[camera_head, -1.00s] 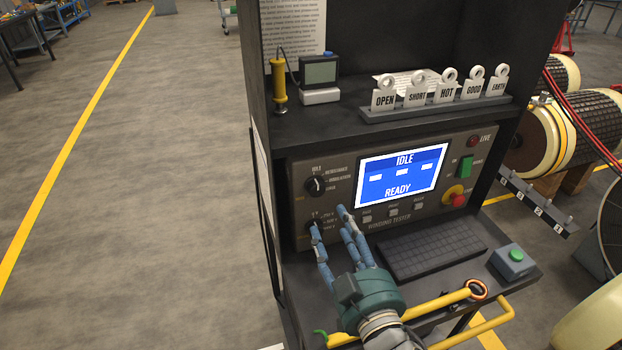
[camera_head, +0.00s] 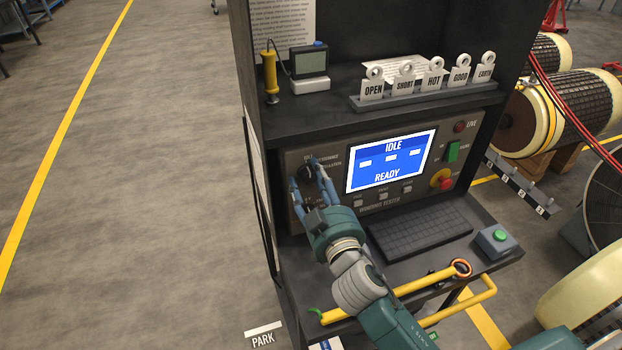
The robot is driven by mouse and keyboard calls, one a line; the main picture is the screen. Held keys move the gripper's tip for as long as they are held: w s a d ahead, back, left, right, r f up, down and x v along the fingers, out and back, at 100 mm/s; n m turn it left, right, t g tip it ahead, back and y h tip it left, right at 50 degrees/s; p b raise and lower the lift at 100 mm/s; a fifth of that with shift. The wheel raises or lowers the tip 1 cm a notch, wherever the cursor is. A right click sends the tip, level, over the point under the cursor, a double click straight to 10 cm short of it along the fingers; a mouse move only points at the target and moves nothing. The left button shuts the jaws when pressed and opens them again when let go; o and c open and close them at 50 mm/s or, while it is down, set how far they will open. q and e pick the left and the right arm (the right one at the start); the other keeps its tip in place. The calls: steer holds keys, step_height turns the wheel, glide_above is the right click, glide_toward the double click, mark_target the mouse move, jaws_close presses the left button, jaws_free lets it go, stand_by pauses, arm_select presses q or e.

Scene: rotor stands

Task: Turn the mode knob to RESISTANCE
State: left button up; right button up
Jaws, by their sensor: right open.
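The mode knob (camera_head: 305,173) is a dark round knob at the upper left of the winding tester panel (camera_head: 376,207). Labels stand around it, partly covered by my fingers, and I cannot read where its pointer is. My right gripper (camera_head: 306,176) is open, with its blue fingertips on either side of the knob. I cannot tell whether they touch it. The screen (camera_head: 391,160) reads IDLE and READY. The lower knob is mostly hidden behind my fingers. My left gripper is out of view.
A red emergency button (camera_head: 441,180) and a green switch (camera_head: 452,151) sit at the panel's right. A keyboard (camera_head: 418,232), a green-button box (camera_head: 496,241) and a yellow rail (camera_head: 400,290) lie below. A shelf above holds labelled tags (camera_head: 435,80).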

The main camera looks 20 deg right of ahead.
steer(key=c, duration=1.1)
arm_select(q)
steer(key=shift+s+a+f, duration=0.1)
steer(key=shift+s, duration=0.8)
arm_select(e)
steer(key=shift+c, duration=0.2)
steer(key=shift+m, duration=0.9)
steer(key=shift+r+m, duration=0.15)
steer(key=shift+m, duration=0.65)
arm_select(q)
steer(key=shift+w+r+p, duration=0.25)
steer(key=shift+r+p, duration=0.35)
arm_select(e)
steer(key=shift+d+r+m, duration=0.1)
steer(key=shift+r+m, duration=0.05)
steer(key=shift+m, duration=2.45)
